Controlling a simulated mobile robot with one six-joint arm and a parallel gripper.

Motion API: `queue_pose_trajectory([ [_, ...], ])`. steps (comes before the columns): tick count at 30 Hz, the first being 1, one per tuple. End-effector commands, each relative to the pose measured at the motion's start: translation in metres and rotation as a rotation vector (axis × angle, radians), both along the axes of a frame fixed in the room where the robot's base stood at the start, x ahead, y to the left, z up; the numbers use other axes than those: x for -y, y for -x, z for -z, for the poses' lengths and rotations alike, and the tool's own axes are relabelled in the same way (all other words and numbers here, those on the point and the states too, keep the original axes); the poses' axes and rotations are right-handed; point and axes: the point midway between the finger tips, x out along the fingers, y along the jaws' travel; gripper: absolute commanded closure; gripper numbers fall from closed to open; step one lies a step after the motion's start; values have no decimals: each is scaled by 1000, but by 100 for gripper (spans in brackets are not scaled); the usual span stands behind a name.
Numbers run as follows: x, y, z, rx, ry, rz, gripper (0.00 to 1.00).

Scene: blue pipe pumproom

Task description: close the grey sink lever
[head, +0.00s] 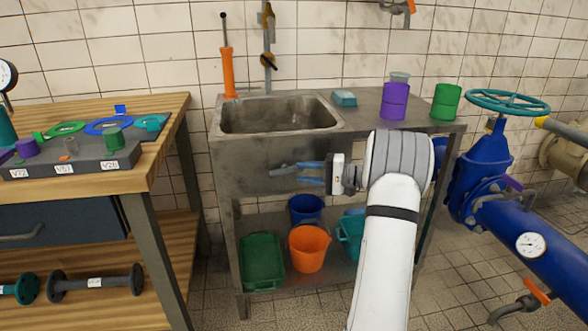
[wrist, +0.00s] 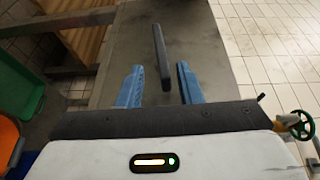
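The grey sink lever (head: 284,171) is a slim bar at the front of the metal sink (head: 262,115), below the basin. In the wrist view the lever (wrist: 161,50) runs lengthwise between the fingers, slightly tilted. My gripper (head: 299,172) is at the lever, coming from the right, with its two blue fingers above and below it. In the wrist view my gripper (wrist: 160,66) is open, with a gap on each side of the lever. The lever's near end lies between the fingers. Its mount is not clearly visible.
A wooden workbench (head: 165,108) stands to the left. An orange bucket (head: 309,247) and a green crate (head: 262,262) sit on the shelf below the sink. Purple (head: 394,101) and green (head: 446,101) cylinders stand on the counter. A blue pipe valve (head: 483,165) is to the right.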

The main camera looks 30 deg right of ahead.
Motion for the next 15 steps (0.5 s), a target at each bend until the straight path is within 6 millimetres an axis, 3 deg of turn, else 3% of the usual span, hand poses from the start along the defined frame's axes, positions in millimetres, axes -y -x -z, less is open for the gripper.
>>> queue_pose_trajectory([
  [6, 18, 14, -1, -1, -1, -1, 67],
  [15, 19, 16, 0, -1, -1, -1, 67],
])
